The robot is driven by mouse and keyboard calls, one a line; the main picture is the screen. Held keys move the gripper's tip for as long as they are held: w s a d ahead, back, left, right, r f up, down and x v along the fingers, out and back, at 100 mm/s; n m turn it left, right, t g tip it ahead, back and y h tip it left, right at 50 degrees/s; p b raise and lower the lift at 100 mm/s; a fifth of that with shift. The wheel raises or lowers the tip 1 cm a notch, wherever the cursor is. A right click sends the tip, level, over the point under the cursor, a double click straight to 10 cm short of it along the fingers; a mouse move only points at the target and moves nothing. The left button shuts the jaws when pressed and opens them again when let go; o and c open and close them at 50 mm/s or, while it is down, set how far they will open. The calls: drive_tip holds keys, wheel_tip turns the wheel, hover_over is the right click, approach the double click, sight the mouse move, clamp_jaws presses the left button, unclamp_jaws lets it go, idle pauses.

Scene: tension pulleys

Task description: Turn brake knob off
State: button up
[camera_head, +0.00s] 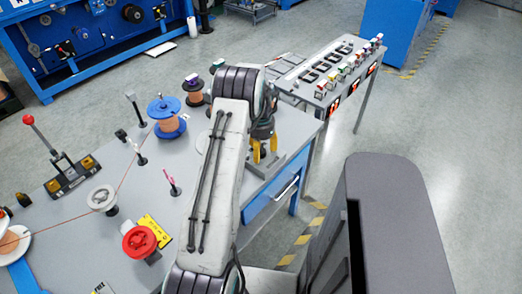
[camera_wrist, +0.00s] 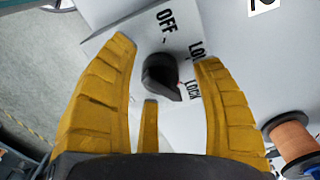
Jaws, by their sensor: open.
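The brake knob (camera_wrist: 158,74) is black, with a rounded body and a narrower end pointing toward the "LOCK" label in the wrist view. It sits on a pale label plate (camera_wrist: 115,32) that also reads "OFF" at the top; another label beside it is partly hidden by a finger. My gripper (camera_wrist: 169,54) is open, with yellow fingers to the left and right of the knob and a shorter-looking one below. No finger visibly touches the knob. In the head view, my gripper (camera_head: 265,152) points down over the right end of the grey table, and the knob cannot be made out.
On the grey table (camera_head: 75,225) stand a blue spool (camera_head: 165,108), a red knob (camera_head: 139,241) and a red-tipped lever (camera_head: 40,132). A copper spool (camera_wrist: 292,137) lies right of my gripper in the wrist view. A blue drawer (camera_head: 262,211) is below.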

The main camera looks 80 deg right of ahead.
drive_tip(key=shift+f, duration=0.35)
drive_tip(key=shift+c, duration=0.4)
clamp_jaws()
